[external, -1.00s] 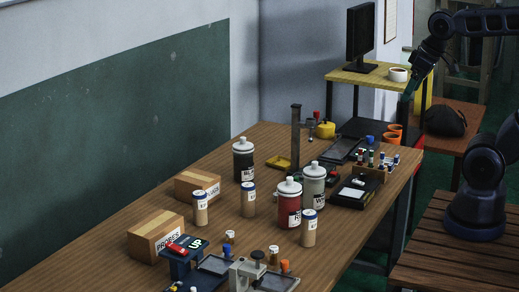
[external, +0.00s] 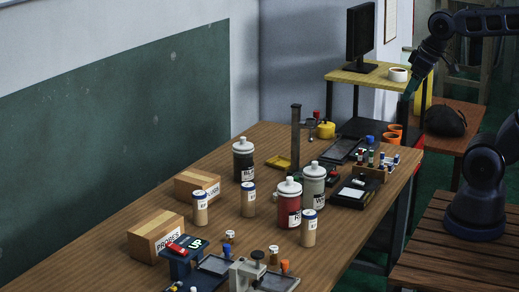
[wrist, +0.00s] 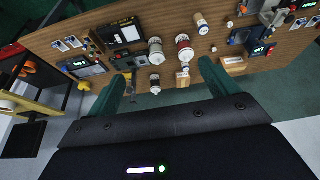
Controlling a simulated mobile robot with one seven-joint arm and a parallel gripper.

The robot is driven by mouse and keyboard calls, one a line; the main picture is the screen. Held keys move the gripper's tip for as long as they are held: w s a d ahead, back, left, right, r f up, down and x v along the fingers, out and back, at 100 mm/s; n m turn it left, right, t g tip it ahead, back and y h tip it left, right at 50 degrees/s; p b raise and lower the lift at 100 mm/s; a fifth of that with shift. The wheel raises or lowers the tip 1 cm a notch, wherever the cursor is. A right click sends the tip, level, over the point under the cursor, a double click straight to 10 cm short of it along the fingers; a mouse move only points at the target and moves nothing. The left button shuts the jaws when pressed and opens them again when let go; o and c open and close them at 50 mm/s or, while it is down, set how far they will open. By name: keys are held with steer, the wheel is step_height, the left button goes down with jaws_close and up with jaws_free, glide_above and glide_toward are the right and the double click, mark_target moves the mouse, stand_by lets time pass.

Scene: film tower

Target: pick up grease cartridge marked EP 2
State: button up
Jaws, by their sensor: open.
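Three tan cartridges with white labels and blue-and-white caps stand upright on the wooden bench in the external view: a left one (external: 200,209), a middle one (external: 248,201) and a right one (external: 309,229) beside the red bottle. Their labels seem to begin with E, but the grade marks are too small to read, so I cannot tell which is EP 2. The wrist view shows a cartridge (wrist: 202,24) by the red bottle and another (wrist: 184,79) lower down. My gripper (external: 409,91) is open and empty, high at the right, well away from the cartridges; both fingers show (wrist: 162,72) in the wrist view.
Black, red (external: 288,204) and white-grey (external: 313,187) bottles stand close to the cartridges. Two cardboard boxes (external: 155,236) sit at left. A metal stand (external: 295,140), a rack of small bottles (external: 370,170) and devices at the front crowd the bench (external: 115,276).

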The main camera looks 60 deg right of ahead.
steer(key=c, duration=0.3)
steer(key=shift+w, duration=0.1)
